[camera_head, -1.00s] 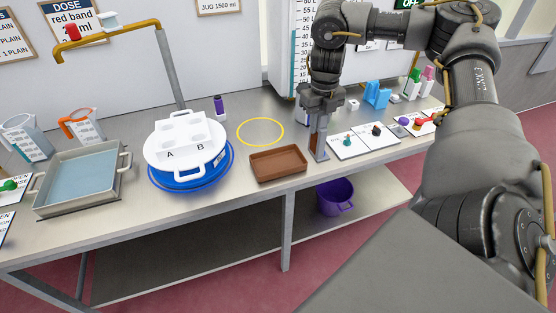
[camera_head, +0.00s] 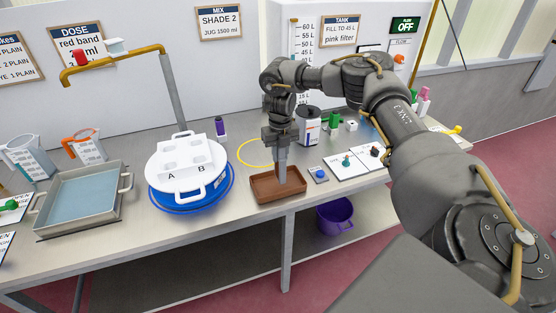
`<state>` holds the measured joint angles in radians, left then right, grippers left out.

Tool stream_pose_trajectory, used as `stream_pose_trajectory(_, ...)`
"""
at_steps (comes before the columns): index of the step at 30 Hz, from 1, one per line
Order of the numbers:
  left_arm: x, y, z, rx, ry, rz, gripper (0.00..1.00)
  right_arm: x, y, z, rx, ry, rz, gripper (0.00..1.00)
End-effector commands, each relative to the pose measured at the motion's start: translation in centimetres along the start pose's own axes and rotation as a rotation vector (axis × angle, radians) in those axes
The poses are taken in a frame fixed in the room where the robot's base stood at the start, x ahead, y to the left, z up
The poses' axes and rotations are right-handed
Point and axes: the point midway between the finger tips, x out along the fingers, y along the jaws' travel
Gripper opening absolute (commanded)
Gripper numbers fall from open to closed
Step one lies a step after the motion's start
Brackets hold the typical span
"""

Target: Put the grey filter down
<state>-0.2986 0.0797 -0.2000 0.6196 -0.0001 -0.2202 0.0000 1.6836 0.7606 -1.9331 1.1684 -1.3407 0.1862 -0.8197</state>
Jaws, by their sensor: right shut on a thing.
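My right gripper (camera_head: 282,178) points straight down over the brown tray (camera_head: 263,198), with its fingertips low inside the tray area. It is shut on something. The grey filter is not clearly made out; the grey fingers and the small size hide what is between them. I cannot tell whether the held thing touches the tray floor. My left gripper is not in view.
A white round-topped holder marked A and B (camera_head: 185,163) stands left of the tray. A yellow ring (camera_head: 246,160) is marked behind it. A purple bucket (camera_head: 335,219) is below.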

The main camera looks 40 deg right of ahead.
Motion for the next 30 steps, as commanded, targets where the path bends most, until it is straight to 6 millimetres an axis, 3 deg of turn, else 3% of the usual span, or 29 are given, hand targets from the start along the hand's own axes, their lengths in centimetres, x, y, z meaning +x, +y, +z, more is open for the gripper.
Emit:
stream_pose_trajectory(8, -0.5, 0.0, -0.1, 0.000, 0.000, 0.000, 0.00, 0.8, 0.5, 0.6, -0.001, 0.000, 0.000, 0.00)
stream_pose_trajectory(15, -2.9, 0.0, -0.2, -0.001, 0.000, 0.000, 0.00, 3.6, 0.5, 0.7, -0.001, 0.001, -0.002, 0.00)
stream_pose_trajectory(27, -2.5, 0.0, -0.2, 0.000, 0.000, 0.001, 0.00, 4.5, 0.5, 0.7, -0.001, -0.001, 0.000, 0.00)
stream_pose_trajectory(28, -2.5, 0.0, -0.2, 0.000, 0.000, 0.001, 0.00, 4.5, 0.5, 0.7, -0.001, 0.000, 0.000, 0.23)
stream_pose_trajectory(30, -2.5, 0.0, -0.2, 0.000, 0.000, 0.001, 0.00, 4.4, 0.5, 0.7, -0.001, -0.001, 0.000, 0.32)
